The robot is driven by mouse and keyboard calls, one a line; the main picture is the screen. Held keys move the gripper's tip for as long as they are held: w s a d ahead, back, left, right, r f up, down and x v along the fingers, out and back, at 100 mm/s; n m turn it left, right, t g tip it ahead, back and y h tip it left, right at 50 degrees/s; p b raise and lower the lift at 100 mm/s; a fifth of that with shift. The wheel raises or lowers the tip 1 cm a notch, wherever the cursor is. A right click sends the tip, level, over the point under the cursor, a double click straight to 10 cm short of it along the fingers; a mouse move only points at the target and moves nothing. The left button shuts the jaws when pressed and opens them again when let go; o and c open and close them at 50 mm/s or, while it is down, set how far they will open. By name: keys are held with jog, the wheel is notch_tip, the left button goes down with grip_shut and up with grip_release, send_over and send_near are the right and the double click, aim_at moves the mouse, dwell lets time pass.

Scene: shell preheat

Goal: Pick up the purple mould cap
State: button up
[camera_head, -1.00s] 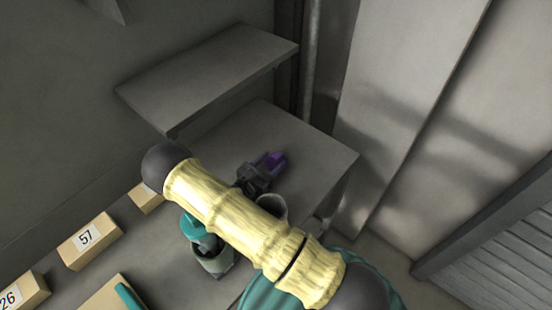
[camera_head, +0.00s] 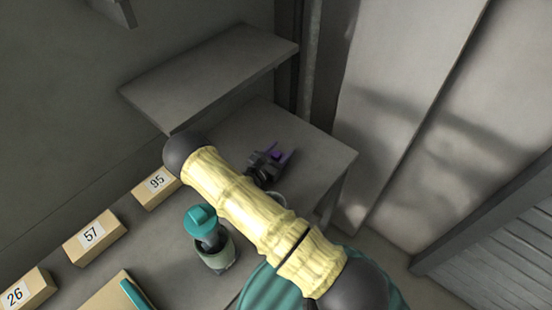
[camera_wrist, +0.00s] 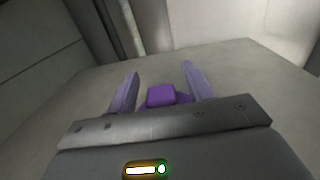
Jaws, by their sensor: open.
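The purple mould cap (camera_wrist: 161,96) shows in the wrist view as a small block on a wider, rounded base on the grey table. The palm edge hides its near part. My gripper (camera_wrist: 160,68) is open, with one pale purple finger on each side of the cap and a visible gap to each. In the head view my gripper (camera_head: 284,147) is over the far part of the table, with a purple patch of the cap (camera_head: 277,155) between its fingers. I cannot tell how far the fingers are above the table.
A grey shelf (camera_head: 205,75) juts out at the back left, above the table (camera_head: 315,150). Numbered boxes (camera_head: 95,237) line the left side. The table's right part is clear.

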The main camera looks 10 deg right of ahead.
jog(key=c, duration=1.1)
jog(key=shift+o, duration=0.2)
notch_tip(320, 180, up, 10)
jog(key=b, duration=0.2)
jog(key=shift+b, duration=0.35)
